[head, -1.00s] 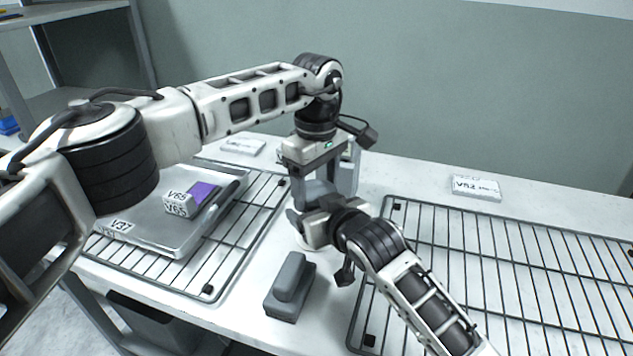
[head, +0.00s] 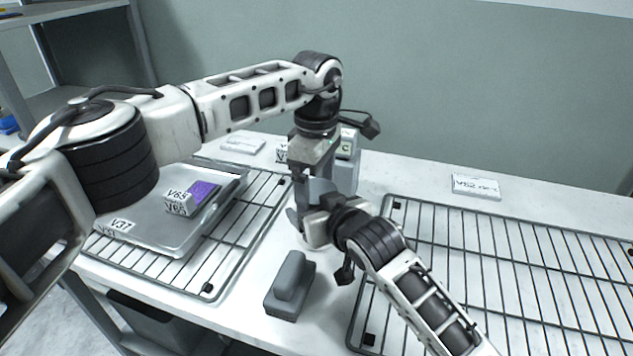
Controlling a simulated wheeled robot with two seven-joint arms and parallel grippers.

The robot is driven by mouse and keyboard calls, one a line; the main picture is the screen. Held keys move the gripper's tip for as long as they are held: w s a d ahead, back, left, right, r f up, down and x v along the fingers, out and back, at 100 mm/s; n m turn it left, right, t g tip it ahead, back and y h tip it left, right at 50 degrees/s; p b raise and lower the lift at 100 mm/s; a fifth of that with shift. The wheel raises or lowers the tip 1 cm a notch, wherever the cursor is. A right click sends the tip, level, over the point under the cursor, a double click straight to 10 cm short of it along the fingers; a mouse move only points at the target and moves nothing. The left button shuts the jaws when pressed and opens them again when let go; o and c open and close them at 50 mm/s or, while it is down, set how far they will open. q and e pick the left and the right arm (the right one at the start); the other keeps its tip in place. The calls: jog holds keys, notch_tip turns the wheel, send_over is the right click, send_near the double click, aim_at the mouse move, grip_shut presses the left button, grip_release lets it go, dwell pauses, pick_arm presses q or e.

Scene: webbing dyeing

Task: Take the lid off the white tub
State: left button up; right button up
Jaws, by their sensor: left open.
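The white tub (head: 306,242) stands on the bench in the middle, mostly hidden behind my grippers; only a pale bit of it shows low down. A grey-blue round part (head: 322,187), which looks like its lid, shows between the grippers. My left gripper (head: 309,197) points straight down over it, open, with a finger down at its left side; I see nothing held in it. My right gripper (head: 308,218) reaches in from the lower right at the tub's side. Its fingers are largely covered, so I cannot tell if they grip the tub.
A grey block with a raised grip (head: 289,288) stands in front. A wire rack (head: 500,270) lies at right; another (head: 232,255) at left carries a metal tray (head: 150,235) with a purple-topped box (head: 190,199). A grey device (head: 346,165) stands close behind the grippers.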

pick_arm(q)
jog(key=shift+r, duration=2.35)
jog(key=shift+c, duration=0.4)
notch_tip(320, 180, up, 3)
jog(key=m, duration=0.3)
jog(key=shift+f, duration=3.9)
jog(key=c, duration=1)
jog(key=n, duration=0.3)
